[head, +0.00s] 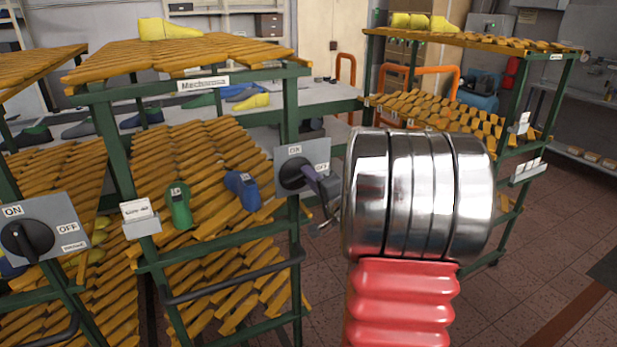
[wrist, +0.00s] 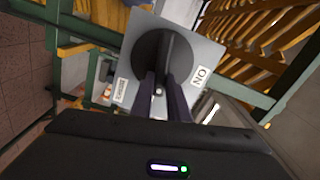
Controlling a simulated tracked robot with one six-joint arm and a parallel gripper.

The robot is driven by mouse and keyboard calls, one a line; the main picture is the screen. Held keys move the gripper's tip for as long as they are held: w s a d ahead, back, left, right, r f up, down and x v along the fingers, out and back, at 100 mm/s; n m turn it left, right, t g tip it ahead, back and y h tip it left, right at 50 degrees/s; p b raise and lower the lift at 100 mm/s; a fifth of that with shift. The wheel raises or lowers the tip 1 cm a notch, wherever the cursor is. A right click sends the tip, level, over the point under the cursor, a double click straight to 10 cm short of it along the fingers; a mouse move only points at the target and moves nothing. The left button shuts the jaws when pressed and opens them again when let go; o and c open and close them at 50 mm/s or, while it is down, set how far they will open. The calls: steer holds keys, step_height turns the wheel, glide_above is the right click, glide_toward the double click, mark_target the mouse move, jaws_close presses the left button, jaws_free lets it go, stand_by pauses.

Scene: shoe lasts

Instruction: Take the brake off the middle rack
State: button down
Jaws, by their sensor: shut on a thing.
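The middle rack (head: 187,78) is a green frame with slanted orange slat shelves. Its brake switch is a grey plate (head: 292,155) with ON and OFF labels and a round dark knob (head: 291,176) on the right front post. In the wrist view, the plate (wrist: 201,52) and the dark knob (wrist: 153,52) fill the upper middle. My gripper (wrist: 167,82) has its two dark fingers closed on either side of the knob's raised grip. In the head view, my gripper (head: 314,181) reaches the knob from the right, and my arm hides its rear. The knob's exact angle is hard to tell.
A left rack carries a similar brake plate (head: 62,226), and another rack (head: 455,113) stands at the back right. A green shoe last (head: 179,206) and a blue one (head: 242,190) lie on the middle rack. A dark bar (head: 235,276) crosses its front. Tiled floor (head: 560,240) is open at right.

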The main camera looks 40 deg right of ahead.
steer(key=shift+s+d+f+m, duration=0.1)
steer(key=shift+f+m, duration=0.1)
steer(key=shift+m, duration=0.45)
steer(key=shift+f+m, duration=0.15)
steer(key=shift+m, duration=0.5)
steer(key=shift+f, duration=0.1)
steer(key=c, duration=1.7)
jaws_free()
steer(key=v, duration=1.3)
steer(key=shift+s, duration=0.35)
steer(key=shift+w+a, duration=0.15)
steer(key=shift+a, duration=0.05)
